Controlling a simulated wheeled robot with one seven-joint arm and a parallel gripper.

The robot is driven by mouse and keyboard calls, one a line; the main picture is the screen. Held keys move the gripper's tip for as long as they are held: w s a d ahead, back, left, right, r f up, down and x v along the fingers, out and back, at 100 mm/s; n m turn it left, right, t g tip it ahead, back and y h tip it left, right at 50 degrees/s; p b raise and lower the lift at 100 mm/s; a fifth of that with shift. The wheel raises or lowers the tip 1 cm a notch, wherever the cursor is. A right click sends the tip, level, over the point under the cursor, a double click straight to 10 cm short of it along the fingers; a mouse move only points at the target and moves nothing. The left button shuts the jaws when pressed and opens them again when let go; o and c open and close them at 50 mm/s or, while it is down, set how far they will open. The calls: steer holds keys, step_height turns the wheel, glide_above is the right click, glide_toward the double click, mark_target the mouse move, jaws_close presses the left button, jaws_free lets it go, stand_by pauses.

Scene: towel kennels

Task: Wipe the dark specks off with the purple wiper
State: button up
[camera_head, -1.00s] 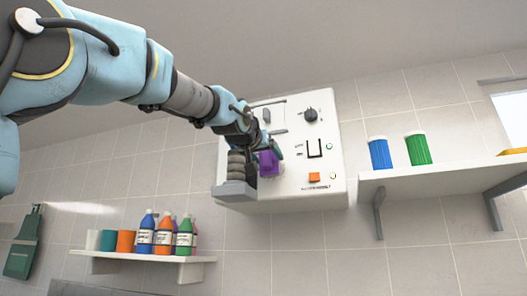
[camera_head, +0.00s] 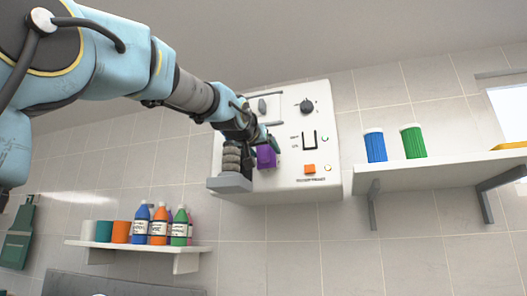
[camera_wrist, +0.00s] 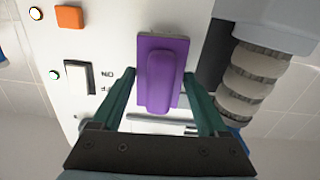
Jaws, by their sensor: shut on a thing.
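The purple wiper (camera_wrist: 160,80) is between the two green fingers of my gripper (camera_wrist: 160,92) in the wrist view, against or just in front of the white panel. In the head view the purple wiper (camera_head: 266,156) shows at the end of my arm, partly hidden by my gripper (camera_head: 268,145). My gripper is shut on the wiper's handle. I see no dark specks that I can make out on the panel; the part behind the wiper and arm is hidden.
The white wall unit (camera_head: 318,185) carries a black knob (camera_head: 307,107), an orange button (camera_head: 309,169) and a switch. A ribbed grey hose (camera_wrist: 250,95) is close beside the wiper. Shelves with bottles (camera_head: 158,225) and canisters (camera_head: 413,142) flank the unit.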

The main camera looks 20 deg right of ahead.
mark_target(262, 160)
steer(key=shift+x, duration=0.9)
steer(key=shift+f+b, duration=1.45)
steer(key=shift+f, duration=0.15)
step_height(262, 160, down, 3)
steer(key=b, duration=0.3)
steer(key=shift+r+p, duration=2.5)
steer(key=shift+r, duration=0.65)
steer(key=shift+f+b, duration=3.1)
steer(key=shift+f, duration=0.05)
steer(key=shift+r+p, duration=2.55)
steer(key=shift+r, duration=0.6)
steer(key=shift+w+d+f+b, duration=0.1)
steer(key=shift+f+b, duration=2.85)
steer(key=shift+f, duration=0.2)
